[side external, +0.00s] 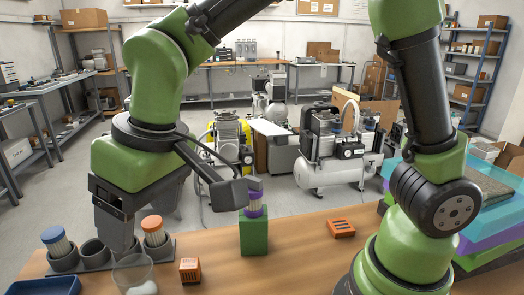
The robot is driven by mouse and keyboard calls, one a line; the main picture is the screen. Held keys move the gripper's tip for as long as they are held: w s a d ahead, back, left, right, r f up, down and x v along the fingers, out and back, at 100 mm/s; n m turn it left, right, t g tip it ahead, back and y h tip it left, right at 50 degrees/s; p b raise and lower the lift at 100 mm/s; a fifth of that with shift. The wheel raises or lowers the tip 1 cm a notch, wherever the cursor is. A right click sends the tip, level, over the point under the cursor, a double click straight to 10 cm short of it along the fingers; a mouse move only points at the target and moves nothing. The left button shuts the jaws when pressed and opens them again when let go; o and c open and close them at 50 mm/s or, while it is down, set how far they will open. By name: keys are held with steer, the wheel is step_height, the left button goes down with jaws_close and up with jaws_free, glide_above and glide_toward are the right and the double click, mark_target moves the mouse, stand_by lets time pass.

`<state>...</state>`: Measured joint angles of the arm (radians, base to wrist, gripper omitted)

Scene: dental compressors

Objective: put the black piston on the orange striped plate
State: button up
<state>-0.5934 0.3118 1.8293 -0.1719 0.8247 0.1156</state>
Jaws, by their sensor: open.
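My gripper (172,218) is open above the left part of the wooden table, with its two grey fingers wide apart. One finger reaches down by the grey rack; the other is beside a ribbed, purple-capped cylinder (254,207) on a green block (254,235). I cannot tell if that finger touches it. I cannot make out a black piston. Two small orange pieces with dark stripes or slots lie on the table: one (190,271) at front left, one (341,228) right of the green block. Neither clearly looks like a plate.
A grey rack (97,255) with round cups holds a blue-capped cylinder (57,242) and an orange-capped one (154,231). A clear cup (133,270) and a dark blue tray (45,287) are in front. Coloured stacked trays (488,215) stand at right. The table's middle is mostly clear.

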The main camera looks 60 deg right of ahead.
steer(key=s+d+r+m+t, duration=0.2)
steer(key=s+d+r+m, duration=0.1)
steer(key=s+d, duration=0.3)
steer(key=s+d+r+m+t, duration=0.2)
steer(key=s+d, duration=0.4)
steer(key=d, duration=0.4)
step_height(320, 180, up, 2)
steer(key=shift+s+r+m, duration=0.15)
steer(key=shift+r+m, duration=0.05)
steer(key=shift+m, duration=0.5)
steer(key=shift+o, duration=0.5)
steer(key=shift+s+d+f+t, duration=0.2)
steer(key=shift+s+t, duration=0.1)
steer(key=shift+s, duration=0.1)
